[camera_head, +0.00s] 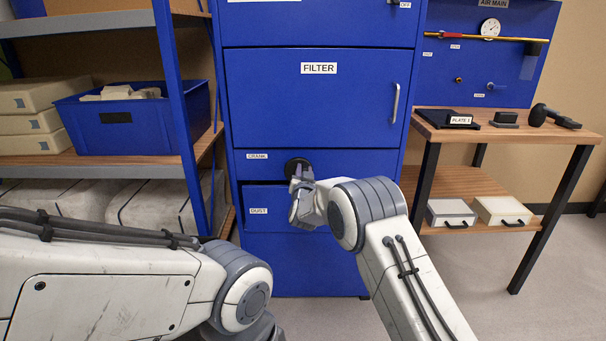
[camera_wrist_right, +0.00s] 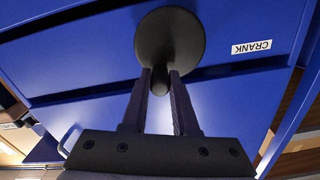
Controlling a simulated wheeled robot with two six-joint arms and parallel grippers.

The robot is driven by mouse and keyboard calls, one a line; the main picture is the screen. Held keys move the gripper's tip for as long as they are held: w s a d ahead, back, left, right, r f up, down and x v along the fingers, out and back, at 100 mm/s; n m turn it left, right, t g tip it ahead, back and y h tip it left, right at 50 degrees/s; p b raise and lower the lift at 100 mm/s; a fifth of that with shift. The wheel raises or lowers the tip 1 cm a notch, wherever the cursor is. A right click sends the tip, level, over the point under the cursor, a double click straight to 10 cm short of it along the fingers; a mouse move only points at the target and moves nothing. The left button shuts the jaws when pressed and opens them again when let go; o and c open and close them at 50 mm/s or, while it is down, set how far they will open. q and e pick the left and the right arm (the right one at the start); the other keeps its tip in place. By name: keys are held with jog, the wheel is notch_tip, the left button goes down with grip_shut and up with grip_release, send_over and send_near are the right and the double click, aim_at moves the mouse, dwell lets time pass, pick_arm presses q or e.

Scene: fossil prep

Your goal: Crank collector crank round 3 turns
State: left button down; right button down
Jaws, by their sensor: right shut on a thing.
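The collector crank (camera_head: 294,164) is a dark round disc on the blue cabinet's front, beside the label CRANK. In the right wrist view the disc (camera_wrist_right: 170,30) carries a dark rounded handle (camera_wrist_right: 160,84) on the side toward my gripper. My right gripper (camera_head: 300,176) reaches the crank from the front. In the right wrist view its two fingers (camera_wrist_right: 161,76) are shut on the handle, one on each side. In the head view the gripper partly covers the disc. My left arm crosses the lower left of the head view, and its gripper is not in view.
The blue cabinet has a FILTER door (camera_head: 318,105) above the crank and a DUST drawer (camera_head: 262,222) just below. A shelf rack (camera_head: 100,160) with a blue bin (camera_head: 115,130) stands close on the left. A wooden workbench (camera_head: 560,135) stands right. Floor is clear between cabinet and bench.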

jog(key=shift+d+f+m+b, duration=0.2)
jog(key=shift+f+m+b, duration=0.1)
jog(key=shift+m+b, duration=0.45)
jog(key=a+f+m+b, duration=0.2)
jog(key=m+b, duration=1.2)
jog(key=m, duration=0.3)
jog(key=a+f+m+b, duration=0.2)
jog(key=f+m+b, duration=0.1)
jog(key=m+b, duration=1.1)
jog(key=shift+m, duration=1.85)
jog(key=shift+a, duration=0.15)
jog(key=c, duration=0.7)
grip_release()
